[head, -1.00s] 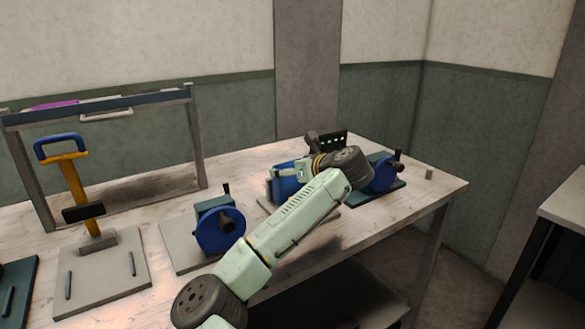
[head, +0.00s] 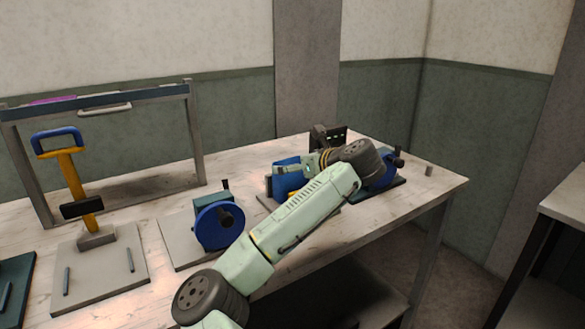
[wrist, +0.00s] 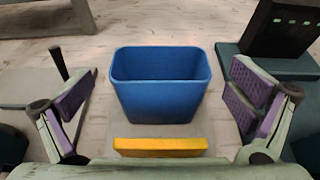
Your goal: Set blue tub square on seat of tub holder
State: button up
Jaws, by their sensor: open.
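The blue tub (wrist: 160,85) stands upright and looks empty in the wrist view. It is on or just above a grey plate (wrist: 195,132), with a yellow bar (wrist: 160,147) at its near side; I take these for the tub holder. I cannot tell whether the tub rests flush on its seat. My gripper (wrist: 165,108) is open, with one purple-padded finger on each side of the tub and gaps between. In the head view the tub (head: 287,178) is partly hidden by my arm, and the fingers are hard to make out.
A blue-wheeled crank device (head: 214,222) stands left of the tub, another (head: 385,172) to its right. A dark panel box (head: 328,138) stands behind. A yellow post with a blue handle (head: 72,178) and a rack (head: 100,98) are at left. The table's right end is mostly clear.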

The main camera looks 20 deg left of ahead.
jog(key=v, duration=0.4)
jog(key=b+v, duration=0.1)
jog(key=v, duration=0.2)
jog(key=shift+s+d+r, duration=0.15)
jog(key=shift+d+r, duration=0.05)
jog(key=shift+r, duration=0.2)
jog(key=shift+s+d+p, duration=0.35)
jog(key=shift+s+d, duration=0.1)
jog(key=shift+d, duration=0.15)
